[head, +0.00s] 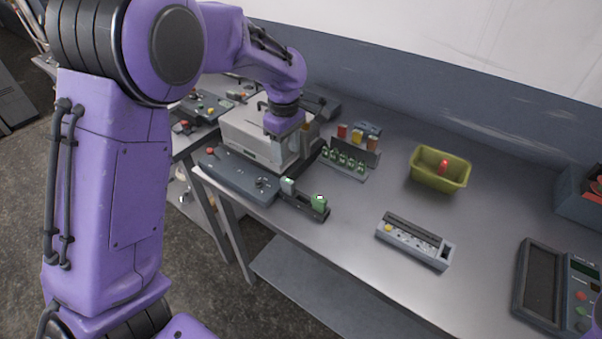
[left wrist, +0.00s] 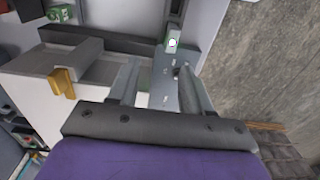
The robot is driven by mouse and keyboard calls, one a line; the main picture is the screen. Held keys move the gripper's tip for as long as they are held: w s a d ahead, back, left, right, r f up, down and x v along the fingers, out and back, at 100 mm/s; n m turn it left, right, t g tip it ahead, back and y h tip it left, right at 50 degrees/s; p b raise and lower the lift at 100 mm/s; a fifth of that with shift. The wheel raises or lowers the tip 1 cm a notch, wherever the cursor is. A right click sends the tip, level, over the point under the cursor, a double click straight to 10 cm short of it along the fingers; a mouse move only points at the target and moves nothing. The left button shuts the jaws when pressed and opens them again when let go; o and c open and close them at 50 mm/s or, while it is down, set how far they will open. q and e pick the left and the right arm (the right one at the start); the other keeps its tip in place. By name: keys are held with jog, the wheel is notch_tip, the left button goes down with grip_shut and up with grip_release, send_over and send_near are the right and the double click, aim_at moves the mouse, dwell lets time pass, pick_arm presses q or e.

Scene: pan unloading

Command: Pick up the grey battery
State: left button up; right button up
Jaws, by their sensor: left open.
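A small pale grey block (head: 288,185), which looks like the grey battery, stands at the left end of a dark holder (head: 303,207) on the table's front edge. My right gripper is not in view.
The pale box-shaped machine (head: 250,128) stands close by my left wrist. A rack of several green pieces (head: 345,163), a yellow-green bin (head: 440,174) holding a red item, a grey tray (head: 413,241) and a dark keypad device (head: 545,285) stand to the right. Bare table lies between them.

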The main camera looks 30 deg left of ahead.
aim_at(287, 180)
pick_arm(q)
jog(key=f, duration=0.1)
jog(key=s+f, duration=0.2)
jog(key=shift+f, duration=0.35)
jog(key=shift+s+f+p, duration=0.25)
jog(key=shift+s+p, duration=0.05)
jog(key=f, duration=0.2)
jog(key=f+p, duration=0.1)
jog(key=w+d+f, duration=0.1)
jog(key=f, duration=0.1)
jog(key=shift+f, duration=0.3)
jog(key=shift+s, duration=0.2)
jog(key=shift+s+r, duration=0.1)
jog(key=shift+c, duration=1.2)
grip_shut()
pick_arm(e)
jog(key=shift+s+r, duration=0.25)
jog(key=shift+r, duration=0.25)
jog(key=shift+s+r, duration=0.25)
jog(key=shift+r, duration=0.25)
